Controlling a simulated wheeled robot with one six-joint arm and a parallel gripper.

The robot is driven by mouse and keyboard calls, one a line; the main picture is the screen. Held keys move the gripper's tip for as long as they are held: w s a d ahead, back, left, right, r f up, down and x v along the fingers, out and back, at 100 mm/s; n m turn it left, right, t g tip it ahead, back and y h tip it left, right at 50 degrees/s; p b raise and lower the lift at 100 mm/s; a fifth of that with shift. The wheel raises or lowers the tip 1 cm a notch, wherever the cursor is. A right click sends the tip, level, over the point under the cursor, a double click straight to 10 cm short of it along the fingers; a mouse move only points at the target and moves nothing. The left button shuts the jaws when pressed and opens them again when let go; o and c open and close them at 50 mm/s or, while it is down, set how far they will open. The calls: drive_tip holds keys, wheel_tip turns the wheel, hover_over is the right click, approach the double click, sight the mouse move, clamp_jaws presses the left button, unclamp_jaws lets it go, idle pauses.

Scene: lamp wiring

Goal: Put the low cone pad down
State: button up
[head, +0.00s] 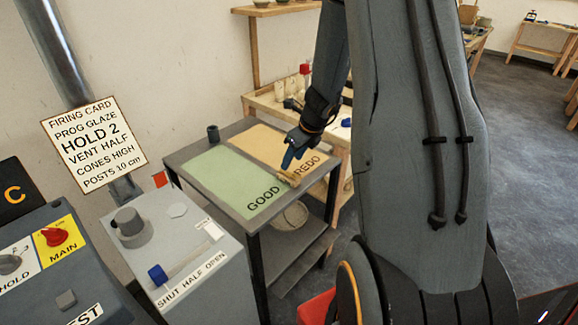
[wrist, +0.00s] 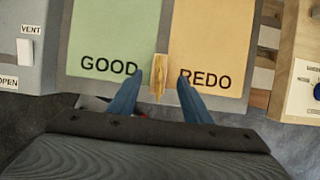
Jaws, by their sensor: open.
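A small tan piece, which looks like the low cone pad (wrist: 159,80), is at the front of the grey table (head: 187,157), on the strip between the green GOOD area (head: 222,177) and the orange REDO area (head: 262,142). It also shows in the head view (head: 289,178), under my fingers. My gripper (wrist: 160,74) is open, with one blue finger on each side of the piece and gaps between. In the head view my gripper (head: 289,164) points down at the table's front. I cannot tell whether the piece fully touches the table.
A dark cup (head: 213,133) stands at the table's back left corner. A grey control box (head: 180,255) with a SHUT HALF OPEN slider is on the left, under a firing card (head: 94,145). A wooden bench (head: 270,103) stands behind. Both coloured areas look clear.

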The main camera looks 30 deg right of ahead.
drive_tip(key=a+v, duration=0.1)
drive_tip(key=v, duration=0.5)
drive_tip(key=s+a+r+n+g, duration=0.1)
drive_tip(key=s+a+r+n, duration=0.2)
drive_tip(key=s+a+n, duration=0.6)
drive_tip(key=s+a+r+n+g+h, duration=0.1)
drive_tip(key=s+a+n, duration=0.8)
drive_tip(key=n, duration=1.4)
drive_tip(key=shift+s+r+g+h, duration=0.25)
drive_tip(key=shift+r+g+h, duration=0.05)
drive_tip(key=shift+r, duration=0.6)
